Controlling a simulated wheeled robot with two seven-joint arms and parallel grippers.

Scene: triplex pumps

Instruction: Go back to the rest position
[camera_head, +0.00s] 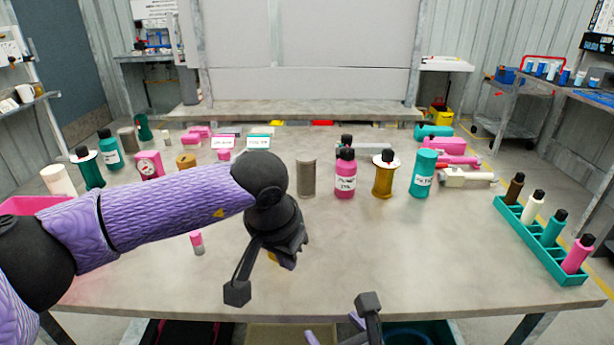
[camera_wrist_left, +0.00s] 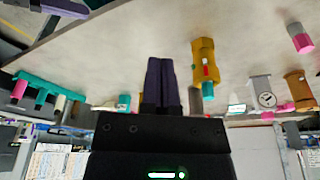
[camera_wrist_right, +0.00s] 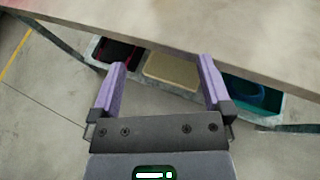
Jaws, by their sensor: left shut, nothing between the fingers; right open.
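My left gripper (camera_wrist_left: 160,62) is shut and empty, with its dark fingers together. In the head view its arm reaches in from the left and its black wrist hangs over the middle of the table (camera_head: 450,240). A yellow part with a teal end (camera_wrist_left: 204,62) shows beside the fingers in the left wrist view; in the head view it is mostly hidden behind the wrist. My right gripper (camera_wrist_right: 162,64) is open and empty, its purple fingers apart by the table's front edge. In the head view only part of it shows at the bottom.
Several bottles stand mid-table, including a pink one (camera_head: 345,175), a yellow one (camera_head: 383,178) and a teal one (camera_head: 422,175). A teal rack (camera_head: 540,245) with bottles is at the right edge. Bins, one beige (camera_wrist_right: 172,69), are below the table. The front right tabletop is clear.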

